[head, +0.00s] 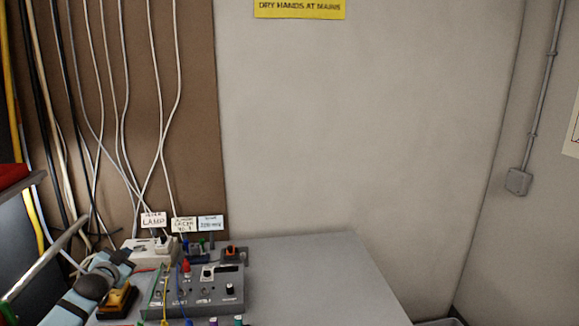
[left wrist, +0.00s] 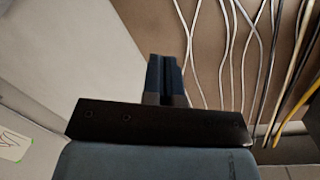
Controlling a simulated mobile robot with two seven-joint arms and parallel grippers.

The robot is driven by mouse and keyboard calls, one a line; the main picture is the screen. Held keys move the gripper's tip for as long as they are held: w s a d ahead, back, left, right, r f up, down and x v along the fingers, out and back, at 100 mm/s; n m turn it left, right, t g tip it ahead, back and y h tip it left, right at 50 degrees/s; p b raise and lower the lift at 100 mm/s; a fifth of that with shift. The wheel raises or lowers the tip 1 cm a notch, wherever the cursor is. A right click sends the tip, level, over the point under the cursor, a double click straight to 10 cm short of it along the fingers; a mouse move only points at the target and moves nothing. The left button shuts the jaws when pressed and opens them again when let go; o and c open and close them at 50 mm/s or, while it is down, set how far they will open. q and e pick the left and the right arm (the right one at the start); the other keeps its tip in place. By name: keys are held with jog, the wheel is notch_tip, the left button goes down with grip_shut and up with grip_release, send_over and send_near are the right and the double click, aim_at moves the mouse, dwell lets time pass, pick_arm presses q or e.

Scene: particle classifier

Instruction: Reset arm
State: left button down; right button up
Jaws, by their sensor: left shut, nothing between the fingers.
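My left gripper (left wrist: 164,60) shows in the left wrist view with its two dark fingers side by side, shut and empty. Its fingertips are in front of the brown board, apart from the cables. In the head view my left arm comes in from the lower left and bends beside the bench's left end; I cannot make out its fingertips there. My right gripper is in neither view.
A grey bench (head: 310,270) carries a grey control box (head: 215,290) and a white power strip (head: 140,252) with small label cards. Several cables (head: 125,100) hang on the brown board (head: 200,130). The bench's right part is clear.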

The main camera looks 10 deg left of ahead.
pick_arm(q)
jog(key=s+d+f+g+h, duration=0.2)
jog(key=s+d+f+h, duration=0.1)
jog(key=s+d+f, duration=0.85)
jog(key=s+d+f+g+h, duration=0.2)
jog(key=s+d+f, duration=0.9)
jog(key=s+d, duration=0.4)
jog(key=s+d+f+n+g, duration=0.15)
jog(key=s+d, duration=0.45)
jog(key=s, duration=0.7)
notch_tip(320, 180, up, 8)
jog(key=s+p, duration=0.1)
jog(key=p, duration=0.6)
jog(key=shift+d+n+h+p, duration=0.25)
jog(key=shift+n+h+p, duration=0.1)
jog(key=shift+h+p, duration=0.05)
jog(key=shift+t, duration=0.25)
